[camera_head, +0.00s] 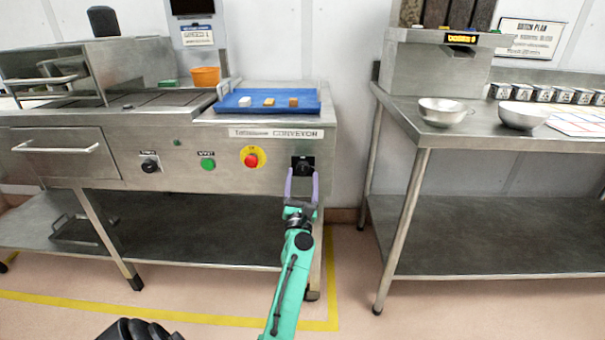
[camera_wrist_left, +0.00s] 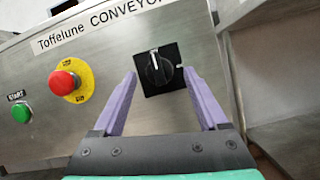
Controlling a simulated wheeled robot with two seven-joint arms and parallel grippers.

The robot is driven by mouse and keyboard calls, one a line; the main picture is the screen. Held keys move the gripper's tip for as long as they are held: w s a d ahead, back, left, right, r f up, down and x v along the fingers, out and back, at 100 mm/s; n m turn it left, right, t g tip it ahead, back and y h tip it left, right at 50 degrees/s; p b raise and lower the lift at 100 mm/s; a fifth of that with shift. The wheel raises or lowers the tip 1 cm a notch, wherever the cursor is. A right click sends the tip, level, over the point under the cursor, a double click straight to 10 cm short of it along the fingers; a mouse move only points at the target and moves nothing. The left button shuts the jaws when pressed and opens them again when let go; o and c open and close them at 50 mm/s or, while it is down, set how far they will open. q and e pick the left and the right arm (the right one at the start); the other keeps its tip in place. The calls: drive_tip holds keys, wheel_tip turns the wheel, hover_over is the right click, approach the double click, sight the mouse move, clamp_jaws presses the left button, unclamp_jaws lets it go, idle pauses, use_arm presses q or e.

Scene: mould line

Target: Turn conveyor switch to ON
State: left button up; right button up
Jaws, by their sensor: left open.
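The conveyor switch (camera_head: 303,166) is a black rotary knob on a square black plate, at the right end of the steel conveyor's front panel. In the left wrist view the knob (camera_wrist_left: 158,69) shows a pale pointer line and points roughly upward, slightly tilted. My left gripper (camera_head: 302,180) has purple fingers and a teal arm. In the left wrist view the gripper (camera_wrist_left: 160,80) is open, with one finger on either side of the switch plate. I cannot tell whether the fingertips touch the panel. The knob is not gripped.
A red emergency button (camera_head: 251,160) on a yellow disc, a green start button (camera_head: 208,164) and another black knob (camera_head: 150,166) lie left along the panel. A blue tray (camera_head: 240,109) with small blocks sits above. A steel table (camera_head: 440,150) with bowls stands right, across a gap.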

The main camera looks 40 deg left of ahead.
use_arm(q)
drive_tip(key=shift+w+a+r, duration=0.2)
drive_tip(key=shift+w+a, duration=0.25)
drive_tip(key=shift+w, duration=0.1)
clamp_jaws()
